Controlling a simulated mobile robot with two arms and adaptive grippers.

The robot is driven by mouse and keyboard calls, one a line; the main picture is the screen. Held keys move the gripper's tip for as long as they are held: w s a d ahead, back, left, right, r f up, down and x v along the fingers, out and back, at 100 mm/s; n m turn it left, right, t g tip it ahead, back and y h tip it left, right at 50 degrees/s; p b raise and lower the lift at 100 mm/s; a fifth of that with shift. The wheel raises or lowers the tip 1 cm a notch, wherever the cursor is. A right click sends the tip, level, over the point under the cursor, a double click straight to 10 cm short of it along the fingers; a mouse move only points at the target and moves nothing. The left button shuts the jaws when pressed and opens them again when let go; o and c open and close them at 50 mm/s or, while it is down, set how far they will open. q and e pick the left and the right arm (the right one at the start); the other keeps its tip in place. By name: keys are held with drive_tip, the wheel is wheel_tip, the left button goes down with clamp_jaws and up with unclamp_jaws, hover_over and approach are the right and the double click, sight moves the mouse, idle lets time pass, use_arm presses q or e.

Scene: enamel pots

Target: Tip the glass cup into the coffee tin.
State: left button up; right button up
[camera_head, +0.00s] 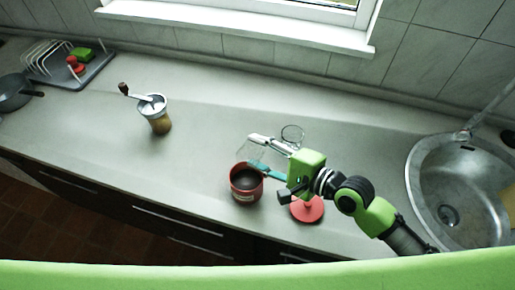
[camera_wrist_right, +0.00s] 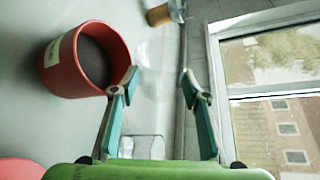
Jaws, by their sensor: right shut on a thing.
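The coffee tin (camera_head: 243,194) is a red can with dark contents, upright on the counter. It also shows in the right wrist view (camera_wrist_right: 60,65). My right gripper (camera_head: 252,151) is shut on the clear glass cup (camera_head: 247,153), just behind the tin's rim in the head view. In the right wrist view the cup (camera_wrist_right: 156,50) is a faint see-through shape between the fingers (camera_wrist_right: 158,82), beside the tin's mouth. The cup's edges are hard to see, so its exact tilt and any contents cannot be told. My left gripper is not in view.
Another clear glass (camera_head: 292,134) stands behind my gripper. A red round object (camera_head: 307,211) lies right of the tin. A coffee grinder (camera_head: 157,118) stands left, with free counter between. A dish rack (camera_head: 65,65) is far left; a sink (camera_head: 462,190) is right.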

drive_tip(key=shift+w+d+r+m+g, duration=0.1)
drive_tip(key=shift+r+m+g, duration=0.1)
drive_tip(key=shift+m+g, duration=0.45)
drive_tip(key=shift+w+f+m+g, duration=0.15)
drive_tip(key=shift+m+g, duration=0.1)
drive_tip(key=shift+m, duration=0.5)
drive_tip(key=m+g+p, duration=0.1)
drive_tip(key=p, duration=0.1)
drive_tip(key=s+r+m+g+p, duration=0.1)
drive_tip(key=p, duration=0.1)
drive_tip(key=m+p, duration=0.1)
drive_tip(key=p, duration=0.1)
drive_tip(key=shift+s+a+r+m+g+y, duration=0.2)
drive_tip(key=shift+a+r+m+g+y, duration=0.05)
drive_tip(key=shift+m+g+y, duration=0.15)
drive_tip(key=shift+s+a+m+g+p, duration=0.15)
drive_tip(key=shift+m+g+p, duration=0.25)
drive_tip(key=shift+m+p, duration=0.3)
drive_tip(key=shift+s+f+y, duration=0.1)
drive_tip(key=shift+f+y, duration=0.05)
drive_tip(key=shift+y, duration=0.25)
drive_tip(key=shift+g, duration=0.3)
